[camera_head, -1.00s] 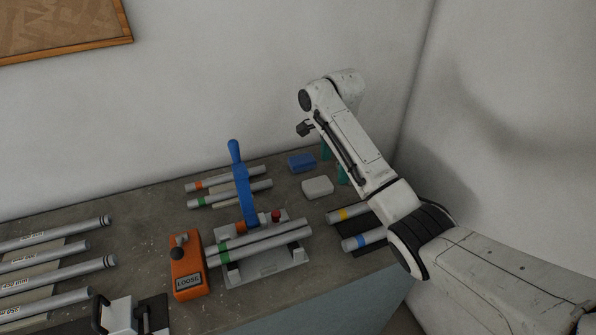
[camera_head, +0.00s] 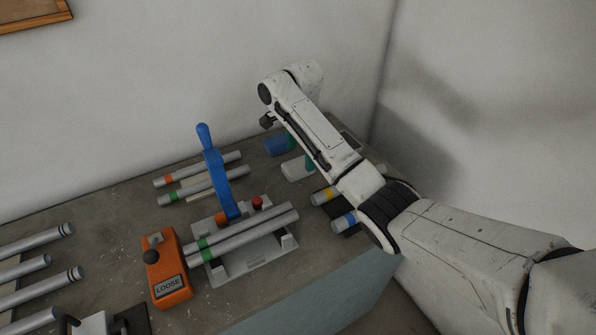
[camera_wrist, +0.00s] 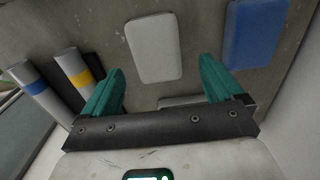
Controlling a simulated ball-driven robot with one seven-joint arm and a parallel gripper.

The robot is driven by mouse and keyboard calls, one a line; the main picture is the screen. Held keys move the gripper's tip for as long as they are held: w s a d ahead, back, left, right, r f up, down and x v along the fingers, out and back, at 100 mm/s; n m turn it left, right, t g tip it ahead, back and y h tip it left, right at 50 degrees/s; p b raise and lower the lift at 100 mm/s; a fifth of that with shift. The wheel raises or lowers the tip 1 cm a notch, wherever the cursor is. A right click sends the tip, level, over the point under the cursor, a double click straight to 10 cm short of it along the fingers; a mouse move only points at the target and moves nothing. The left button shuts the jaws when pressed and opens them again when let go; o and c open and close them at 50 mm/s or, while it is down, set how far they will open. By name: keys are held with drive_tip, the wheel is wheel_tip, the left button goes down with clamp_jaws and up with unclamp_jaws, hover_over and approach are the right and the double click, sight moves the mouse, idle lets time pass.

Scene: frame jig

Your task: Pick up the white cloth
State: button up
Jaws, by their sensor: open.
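The white cloth (camera_head: 295,169), a flat rounded pad, lies on the grey bench behind the tubes with yellow and blue bands. My arm partly hides it in the head view. In the wrist view the white cloth (camera_wrist: 154,48) shows whole, ahead of and between the two teal fingers. My gripper (camera_wrist: 162,70) is open and empty, its fingers spread wider than the cloth.
A blue pad (camera_wrist: 257,32) lies right of the cloth in the wrist view. The yellow-banded tube (camera_wrist: 75,70) and blue-banded tube (camera_wrist: 32,85) lie left. A blue-handled jig (camera_head: 245,258) and an orange box marked LOOSE (camera_head: 166,272) stand in front. A wall rises behind.

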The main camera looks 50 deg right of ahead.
sight(300, 163)
drive_tip(key=shift+s+a+f+p, duration=0.1)
drive_tip(key=shift+f+p, duration=0.1)
drive_tip(key=shift+f, duration=0.9)
drive_tip(key=shift+a+f+p, duration=0.1)
drive_tip(key=shift+f+p, duration=0.05)
drive_tip(key=shift+f, duration=0.9)
drive_tip(key=c, duration=1)
